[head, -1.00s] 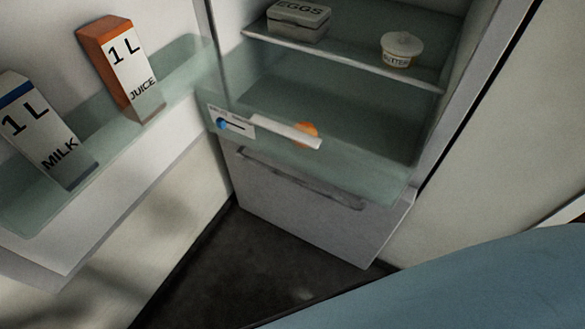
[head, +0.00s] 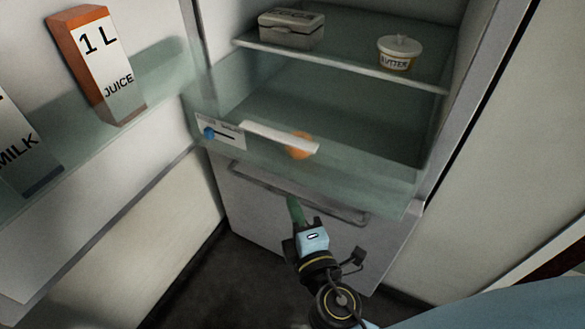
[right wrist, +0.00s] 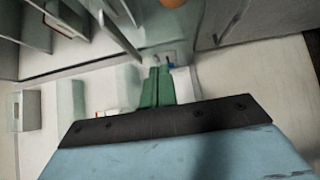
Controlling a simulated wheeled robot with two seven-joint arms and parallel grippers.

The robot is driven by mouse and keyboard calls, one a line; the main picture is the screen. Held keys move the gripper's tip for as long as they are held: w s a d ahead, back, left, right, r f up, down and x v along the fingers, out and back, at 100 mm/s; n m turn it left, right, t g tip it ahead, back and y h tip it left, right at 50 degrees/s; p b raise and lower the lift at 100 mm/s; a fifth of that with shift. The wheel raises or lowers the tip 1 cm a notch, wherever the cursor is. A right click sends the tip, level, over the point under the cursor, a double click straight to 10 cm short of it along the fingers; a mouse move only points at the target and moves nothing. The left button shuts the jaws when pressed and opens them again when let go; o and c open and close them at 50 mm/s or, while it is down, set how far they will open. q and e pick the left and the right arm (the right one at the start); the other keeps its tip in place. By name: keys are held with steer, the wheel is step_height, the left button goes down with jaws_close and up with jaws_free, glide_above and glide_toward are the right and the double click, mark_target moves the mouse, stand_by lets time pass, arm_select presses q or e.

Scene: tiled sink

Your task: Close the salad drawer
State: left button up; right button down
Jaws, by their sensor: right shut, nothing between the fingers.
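The salad drawer (head: 370,182) is a clear greenish drawer in the fridge, standing out past the shelf above it. It has a white bar handle (head: 270,136) and a label with a blue slider (head: 218,132) on its front. An orange fruit (head: 301,149) shows through it, partly behind the handle. My right gripper (head: 294,203) is shut and empty, its green fingers pointing up just below the drawer front in the picture. The shut green fingers also show in the right wrist view (right wrist: 158,82). I cannot tell if they touch anything. My left gripper is out of view.
A grey lower front (head: 250,215) with a long handle is under the drawer. The open fridge door at left carries a juice carton (head: 100,65) and a milk carton (head: 25,150). An egg box (head: 291,29) and a butter tub (head: 399,53) stand on the shelf above.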

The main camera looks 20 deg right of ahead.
steer(key=p, duration=0.2)
glide_toward(287, 157)
steer(key=w+a, duration=0.3)
steer(key=w+d, duration=0.2)
steer(key=shift+w+d+r, duration=0.1)
steer(key=shift+d, duration=0.25)
steer(key=shift+w+d, duration=0.3)
steer(key=shift+d, duration=0.1)
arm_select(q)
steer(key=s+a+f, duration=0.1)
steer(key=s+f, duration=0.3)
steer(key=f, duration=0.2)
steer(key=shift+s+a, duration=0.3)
